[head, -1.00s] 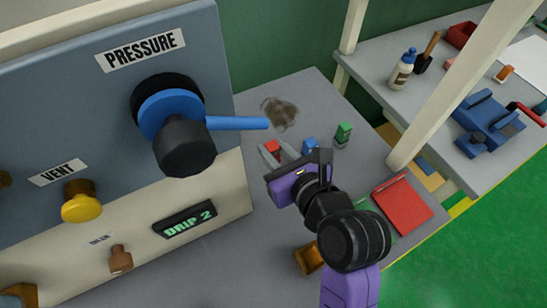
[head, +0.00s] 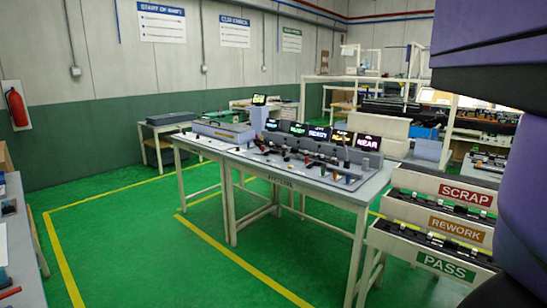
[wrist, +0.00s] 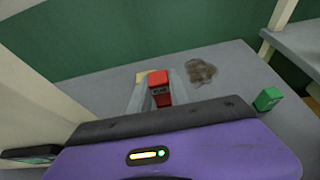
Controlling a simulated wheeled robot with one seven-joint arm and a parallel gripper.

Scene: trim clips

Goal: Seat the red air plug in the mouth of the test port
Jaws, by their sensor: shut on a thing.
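In the wrist view, the red air plug (wrist: 158,78) is a small red block with a dark label, between the two grey fingers of my gripper (wrist: 158,95). The fingers are closed on its sides. The plug is over or near the grey bench top (wrist: 225,78); I cannot tell whether it touches it. I cannot make out the test port in either view. The head view shows only part of my purple arm at the right, not the gripper.
In the wrist view, a green block (wrist: 267,99) stands right of the plug, a dark stain (wrist: 201,72) lies behind it, and a cream panel is at left. The head view shows a long test bench (head: 345,190), SCRAP, REWORK and PASS racks (head: 446,265), and open green floor (head: 150,250).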

